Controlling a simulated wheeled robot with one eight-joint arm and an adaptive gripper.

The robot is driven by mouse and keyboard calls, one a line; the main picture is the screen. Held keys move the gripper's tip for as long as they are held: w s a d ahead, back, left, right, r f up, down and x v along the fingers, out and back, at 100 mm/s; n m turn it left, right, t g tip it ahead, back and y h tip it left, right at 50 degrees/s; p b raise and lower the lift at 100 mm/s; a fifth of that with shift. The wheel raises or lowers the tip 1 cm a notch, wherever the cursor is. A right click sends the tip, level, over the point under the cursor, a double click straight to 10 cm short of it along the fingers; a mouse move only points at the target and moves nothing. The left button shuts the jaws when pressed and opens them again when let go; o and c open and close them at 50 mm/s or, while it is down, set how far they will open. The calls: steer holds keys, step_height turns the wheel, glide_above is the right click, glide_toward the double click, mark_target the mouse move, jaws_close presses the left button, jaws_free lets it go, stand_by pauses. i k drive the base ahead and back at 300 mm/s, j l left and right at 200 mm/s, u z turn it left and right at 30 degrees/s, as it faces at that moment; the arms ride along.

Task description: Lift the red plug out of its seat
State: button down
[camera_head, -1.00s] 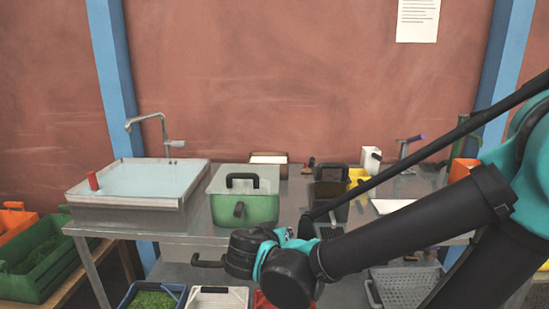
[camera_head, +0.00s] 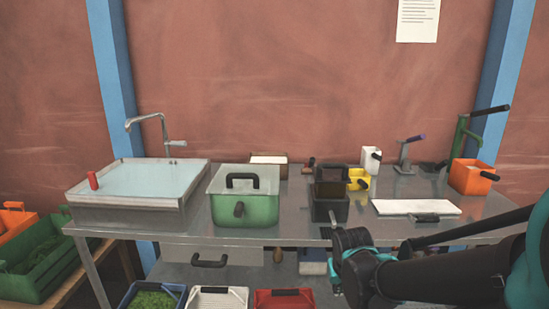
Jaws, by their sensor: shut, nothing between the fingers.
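My gripper (camera_head: 338,268) is low at the lower centre right, in front of the table's front edge. It is shut and empty, with its fingers hard to make out. It is far to the right of the plug, well apart from it.
A faucet (camera_head: 158,130) rises behind the sink. A green lidded pot (camera_head: 240,210) stands right of the sink, then a black box (camera_head: 330,203). Yellow, white and orange containers, a white board (camera_head: 417,207) and lever tools stand farther right. Crates sit below.

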mark_target(92, 175)
steer(key=u, duration=1.55)
steer(key=i+j+z, duration=0.1)
steer(key=i+j, duration=0.1)
steer(key=j, duration=0.05)
